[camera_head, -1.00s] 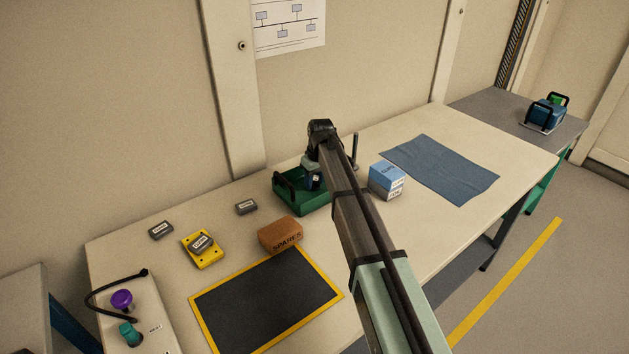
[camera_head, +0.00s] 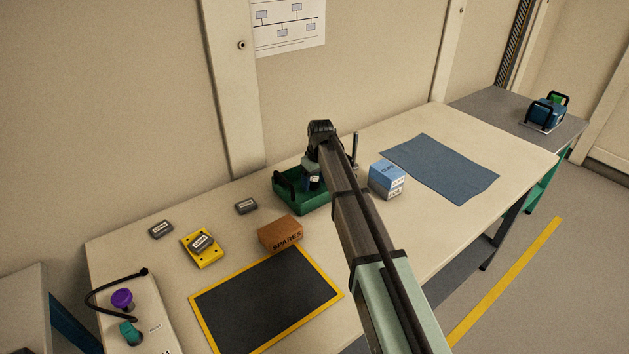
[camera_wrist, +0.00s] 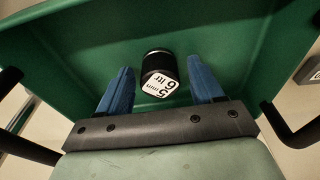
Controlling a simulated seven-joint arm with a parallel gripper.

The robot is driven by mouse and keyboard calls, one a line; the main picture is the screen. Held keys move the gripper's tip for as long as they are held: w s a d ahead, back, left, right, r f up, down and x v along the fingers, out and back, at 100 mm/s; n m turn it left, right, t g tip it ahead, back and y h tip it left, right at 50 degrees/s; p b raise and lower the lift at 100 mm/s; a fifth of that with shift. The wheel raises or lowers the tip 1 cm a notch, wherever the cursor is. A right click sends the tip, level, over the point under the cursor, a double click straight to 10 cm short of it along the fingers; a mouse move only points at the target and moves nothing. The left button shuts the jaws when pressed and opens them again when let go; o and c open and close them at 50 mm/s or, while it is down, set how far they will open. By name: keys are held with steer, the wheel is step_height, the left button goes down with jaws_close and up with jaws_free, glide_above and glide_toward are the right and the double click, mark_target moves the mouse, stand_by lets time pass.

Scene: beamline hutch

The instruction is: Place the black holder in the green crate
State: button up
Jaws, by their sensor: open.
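The green crate (camera_head: 300,205) stands on the bench near the wall, with black handles at its ends. It fills most of the wrist view (camera_wrist: 55,60). The black holder (camera_wrist: 155,62), a short cylinder with a white printed label, lies inside the crate in the wrist view. My gripper (camera_wrist: 160,85) is open, its two blue fingers apart on either side of the holder, with visible gaps. In the head view my gripper (camera_head: 312,182) is low over the crate, and my arm covers part of it.
A brown SPARES box (camera_head: 280,233) is in front of the crate and a blue-and-white box (camera_head: 387,179) is to its right. Grey blocks (camera_head: 246,206), a yellow plate (camera_head: 210,257) and a black mat (camera_head: 265,305) lie left and front. A blue cloth (camera_head: 440,168) lies right.

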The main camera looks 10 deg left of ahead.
mark_target(318, 181)
step_height(318, 181, up, 12)
steer(key=s+d, duration=0.1)
steer(key=shift+d, duration=0.15)
stand_by(0.3)
steer(key=shift+o, duration=0.2)
steer(key=shift+s, duration=0.1)
